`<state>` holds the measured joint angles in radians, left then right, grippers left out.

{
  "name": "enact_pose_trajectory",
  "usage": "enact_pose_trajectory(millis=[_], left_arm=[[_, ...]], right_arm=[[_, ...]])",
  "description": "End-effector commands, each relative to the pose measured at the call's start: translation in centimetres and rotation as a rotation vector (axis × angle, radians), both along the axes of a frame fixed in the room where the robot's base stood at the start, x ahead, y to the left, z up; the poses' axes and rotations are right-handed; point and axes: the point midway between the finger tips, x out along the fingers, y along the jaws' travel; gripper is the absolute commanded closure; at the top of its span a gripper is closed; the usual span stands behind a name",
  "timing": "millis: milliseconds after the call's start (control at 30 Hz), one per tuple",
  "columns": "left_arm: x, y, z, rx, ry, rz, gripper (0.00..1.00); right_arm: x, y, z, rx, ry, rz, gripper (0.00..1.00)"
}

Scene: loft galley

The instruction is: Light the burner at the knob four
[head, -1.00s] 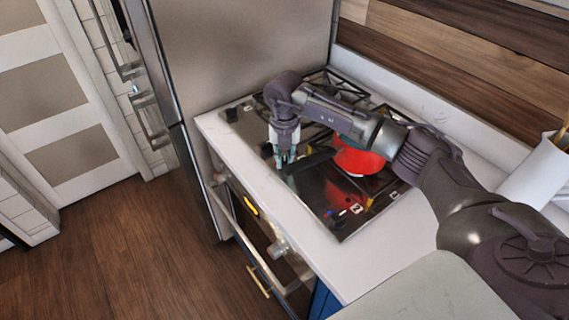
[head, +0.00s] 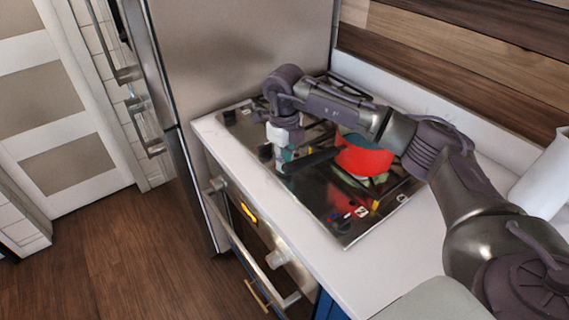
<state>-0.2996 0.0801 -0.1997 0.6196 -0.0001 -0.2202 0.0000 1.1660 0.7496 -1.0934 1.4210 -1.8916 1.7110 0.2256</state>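The dark glass cooktop (head: 338,195) is set in the white counter. My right gripper (head: 284,160) points down over its front edge, beside the black handle (head: 312,160) of a red pan (head: 364,158). The fingers are small and partly blurred, so I cannot tell whether they are open or shut, or whether they touch anything. Small light shapes that may be knobs sit near the gripper (head: 265,152) and at the far left corner (head: 230,117). I cannot tell which knob is number four. No flame is visible. My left gripper is out of view.
The oven front below has a bar handle (head: 238,250), a lit yellow display (head: 248,212) and two round knobs, one nearer (head: 278,259). A steel fridge (head: 240,55) stands at the cooktop's far end. A white container (head: 545,175) stands at the right.

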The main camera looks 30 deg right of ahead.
Motion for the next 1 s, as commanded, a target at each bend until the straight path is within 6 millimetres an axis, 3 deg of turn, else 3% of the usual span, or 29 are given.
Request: enact_pose_trajectory(millis=[767, 800, 933, 1000], left_arm=[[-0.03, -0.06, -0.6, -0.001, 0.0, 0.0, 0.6], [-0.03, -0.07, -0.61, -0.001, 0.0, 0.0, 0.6], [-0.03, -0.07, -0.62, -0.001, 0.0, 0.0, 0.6], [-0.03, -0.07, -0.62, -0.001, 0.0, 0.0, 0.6]], right_arm=[[0.14, 0.0, 0.19, 0.001, -0.006, 0.1, 1.0], [0.14, -0.01, 0.19, 0.001, -0.006, 0.1, 0.79], [0.11, 0.0, 0.15, 0.001, -0.004, 0.1, 0.58], [0.09, 0.0, 0.11, 0.0, -0.003, 0.1, 0.58]])
